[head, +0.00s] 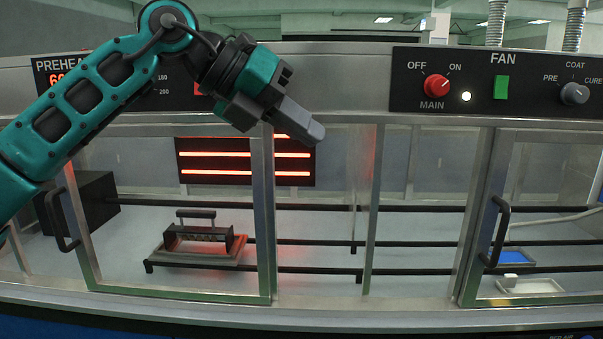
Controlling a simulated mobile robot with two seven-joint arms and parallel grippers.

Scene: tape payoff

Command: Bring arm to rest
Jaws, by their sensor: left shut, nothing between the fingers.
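My left arm comes in from the left in the head view, bent at an elbow near the top. My left gripper (312,132) is shut and empty. It hangs in front of the cabinet's upper part, left of the middle, with its tip pointing down and right. It covers part of the glowing heater (245,164) and part of the front panel. My right gripper is not in view.
A glass door (265,230) with a black handle (60,220) stands at the left, a second door handle (497,230) at the right. Behind glass are a dark carrier (200,240) on rails, a blue tray (513,257) and a white tray (530,286). A red MAIN knob (437,86) is above.

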